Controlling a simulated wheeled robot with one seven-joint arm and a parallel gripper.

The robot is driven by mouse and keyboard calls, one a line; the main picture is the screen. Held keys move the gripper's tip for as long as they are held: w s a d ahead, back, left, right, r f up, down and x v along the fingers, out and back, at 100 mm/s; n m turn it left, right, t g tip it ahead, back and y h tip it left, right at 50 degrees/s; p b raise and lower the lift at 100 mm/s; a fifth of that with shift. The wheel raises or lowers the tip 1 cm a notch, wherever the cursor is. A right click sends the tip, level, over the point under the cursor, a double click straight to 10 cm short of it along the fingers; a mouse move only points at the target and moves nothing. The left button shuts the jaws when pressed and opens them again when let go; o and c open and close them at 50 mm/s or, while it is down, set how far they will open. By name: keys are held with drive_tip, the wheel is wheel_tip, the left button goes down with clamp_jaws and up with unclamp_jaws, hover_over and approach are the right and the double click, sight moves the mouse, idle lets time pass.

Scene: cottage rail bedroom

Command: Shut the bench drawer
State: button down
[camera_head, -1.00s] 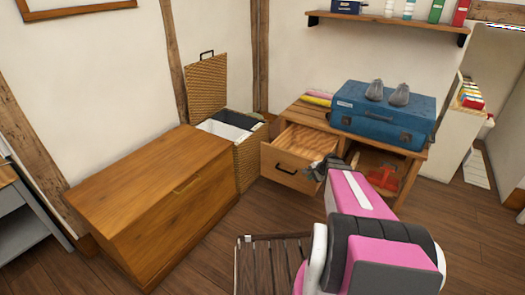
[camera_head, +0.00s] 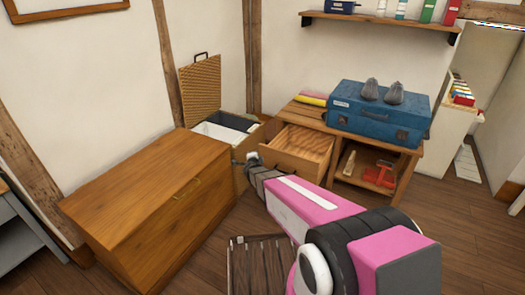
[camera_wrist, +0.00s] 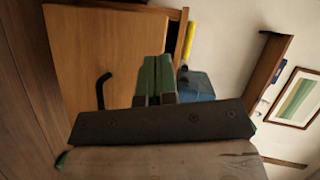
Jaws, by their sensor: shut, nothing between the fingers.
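The bench (camera_head: 405,158) is wooden and low, and its drawer (camera_head: 305,146) is pulled out at the left, showing an empty-looking wooden inside. My gripper (camera_head: 245,158) is shut and empty, in front of the drawer near its left front corner, beside the hamper. In the wrist view the drawer front (camera_wrist: 115,50) fills the upper left, with its dark curved handle (camera_wrist: 103,90) left of my gripper's green fingertips (camera_wrist: 157,80). I cannot tell whether the fingertips touch the front.
A blue suitcase (camera_head: 372,117) with grey slippers (camera_head: 382,92) lies on the bench. A red object (camera_head: 380,173) sits in the open shelf. An open-lidded wicker hamper (camera_head: 200,95) and a wooden chest (camera_head: 150,190) stand left. A slatted piece (camera_head: 260,262) is in the foreground.

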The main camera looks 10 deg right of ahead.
sight(266, 147)
drive_tip(key=w+d+m+h, duration=0.2)
drive_tip(key=w, duration=0.1)
drive_tip(key=w+d+f+m+h, duration=0.1)
drive_tip(key=w+d+m+h, duration=0.1)
drive_tip(key=w+m+h, duration=0.1)
drive_tip(key=w+d+f+m+h, duration=0.1)
drive_tip(key=w+d+m+h, duration=0.1)
drive_tip(key=w+h, duration=0.1)
drive_tip(key=shift+w+f+m+g, duration=0.1)
drive_tip(key=shift+f+m+g, duration=0.2)
drive_tip(key=shift+m, duration=0.1)
idle(0.4)
drive_tip(key=x, duration=2.8)
drive_tip(key=shift+w, duration=0.15)
